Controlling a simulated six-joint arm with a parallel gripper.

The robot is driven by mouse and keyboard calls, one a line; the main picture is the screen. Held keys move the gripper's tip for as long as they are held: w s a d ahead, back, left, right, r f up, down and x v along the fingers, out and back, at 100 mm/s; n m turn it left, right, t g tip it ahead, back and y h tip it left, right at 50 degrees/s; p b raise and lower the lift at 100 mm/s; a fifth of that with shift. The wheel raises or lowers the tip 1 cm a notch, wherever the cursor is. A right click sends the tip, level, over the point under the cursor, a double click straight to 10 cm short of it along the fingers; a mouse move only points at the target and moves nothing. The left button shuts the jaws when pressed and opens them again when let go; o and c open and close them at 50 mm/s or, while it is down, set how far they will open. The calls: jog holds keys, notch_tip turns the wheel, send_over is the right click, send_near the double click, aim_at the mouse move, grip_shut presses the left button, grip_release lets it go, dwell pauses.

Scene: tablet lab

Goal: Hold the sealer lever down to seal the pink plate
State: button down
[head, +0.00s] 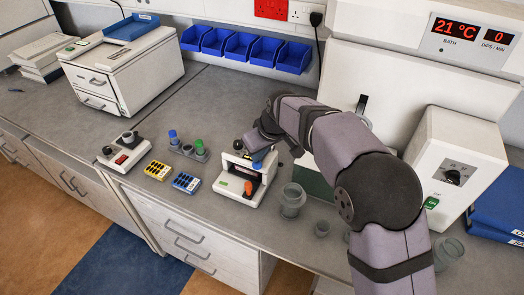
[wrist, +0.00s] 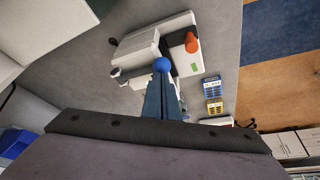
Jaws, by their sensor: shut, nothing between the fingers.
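The sealer (head: 235,186) is a small white machine on the bench, with an orange part on its front and a green label. It also shows in the wrist view (wrist: 140,48). A blue ball knob (head: 257,165), apparently the lever's end, shows at its upper right; the wrist view shows the knob (wrist: 162,64) right at my fingertips. My gripper (head: 262,150) is shut and empty, above the sealer; its fingers also show in the wrist view (wrist: 161,82). Whether they touch the knob I cannot tell. No pink plate is visible; the sealer's inside is hidden.
A yellow rack (head: 158,170) and a blue rack (head: 186,182) lie left of the sealer, near a holder with coloured caps (head: 185,150). A grey beaker (head: 292,199) stands close on the right. Blue bins (head: 240,48) line the back wall.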

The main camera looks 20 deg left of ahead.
jog(key=shift+d+f, duration=0.15)
jog(key=shift+f, duration=0.05)
jog(key=shift+r+p, duration=0.7)
jog(key=shift+r, duration=0.2)
jog(key=shift+w+r, duration=0.1)
jog(key=shift+r, duration=0.05)
jog(key=shift+w+r+p, duration=0.1)
jog(key=shift+r+p, duration=0.6)
jog(key=shift+r+p, duration=0.3)
jog(key=shift+r, duration=0.1)
